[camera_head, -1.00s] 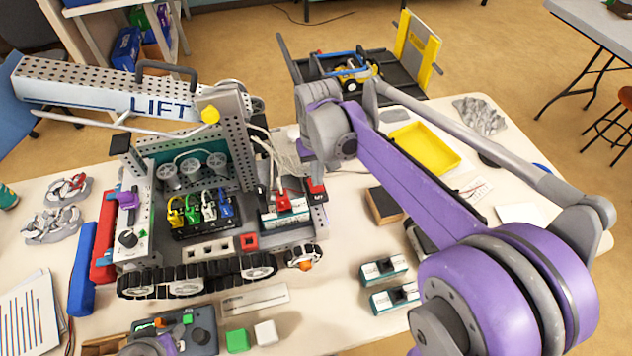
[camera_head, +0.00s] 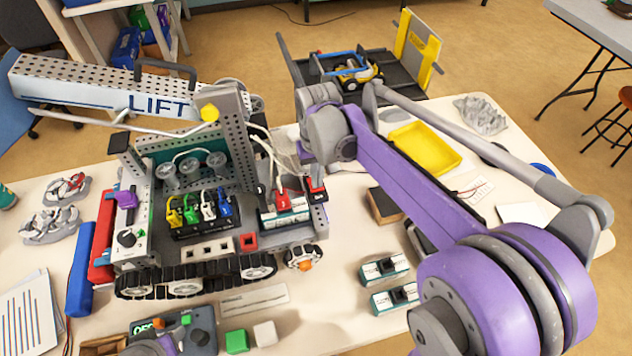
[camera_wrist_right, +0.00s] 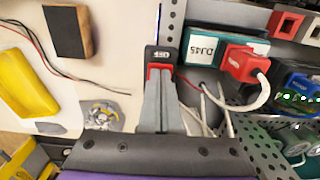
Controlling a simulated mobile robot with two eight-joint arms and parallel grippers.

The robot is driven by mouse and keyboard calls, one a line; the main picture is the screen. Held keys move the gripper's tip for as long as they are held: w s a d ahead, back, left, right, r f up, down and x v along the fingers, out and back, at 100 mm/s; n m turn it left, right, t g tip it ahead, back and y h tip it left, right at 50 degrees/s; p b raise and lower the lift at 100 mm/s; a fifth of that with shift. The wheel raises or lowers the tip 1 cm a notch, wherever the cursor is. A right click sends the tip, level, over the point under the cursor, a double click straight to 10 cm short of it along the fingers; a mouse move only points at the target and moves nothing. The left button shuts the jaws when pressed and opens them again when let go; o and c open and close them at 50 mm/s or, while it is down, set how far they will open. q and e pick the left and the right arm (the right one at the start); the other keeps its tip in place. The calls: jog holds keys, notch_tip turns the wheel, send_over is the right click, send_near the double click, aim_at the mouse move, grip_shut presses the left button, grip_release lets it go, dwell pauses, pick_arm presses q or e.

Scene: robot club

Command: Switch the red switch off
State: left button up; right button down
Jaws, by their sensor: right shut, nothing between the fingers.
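The red switch (camera_wrist_right: 153,72) sits in a black housing with a small white label that appears to read OFF. In the head view the red switch (camera_head: 316,184) is at the right edge of the wheeled LIFT machine (camera_head: 190,252), just below my right wrist. My right gripper (camera_wrist_right: 160,82) is shut and empty. Its fingertips are at the red rocker and partly cover it, so I cannot tell which side is pressed. In the head view my own arm hides most of these fingers.
A red plug (camera_wrist_right: 243,63) with a white cable is beside the switch, in a teal-and-white block (camera_wrist_right: 204,45). Loose cables and a perforated metal plate (camera_wrist_right: 262,128) are close by. A yellow tray (camera_head: 424,148) and a dark block (camera_head: 385,205) are on the table (camera_head: 350,270).

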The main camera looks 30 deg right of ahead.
pick_arm(q)
jog(key=shift+f, duration=0.3)
pick_arm(e)
jog(key=shift+f, duration=0.35)
jog(key=shift+r+p, duration=2.1)
jog(key=shift+r, duration=1.45)
pick_arm(q)
jog(key=r, duration=0.2)
jog(key=w+r, duration=0.1)
jog(key=r, duration=0.2)
jog(key=shift+w+r, duration=0.2)
jog(key=shift+r, duration=0.1)
pick_arm(e)
jog(key=s+a+f+n+t, duration=0.1)
jog(key=s+a+f+t, duration=0.1)
jog(key=s, duration=0.5)
jog(key=s+a+f+n+t, duration=0.1)
jog(key=s+a+f+t, duration=0.2)
jog(key=s, duration=0.5)
jog(key=shift+s+a+f+n, duration=0.15)
jog(key=shift+a+f+n, duration=0.15)
jog(key=shift+a+f, duration=0.5)
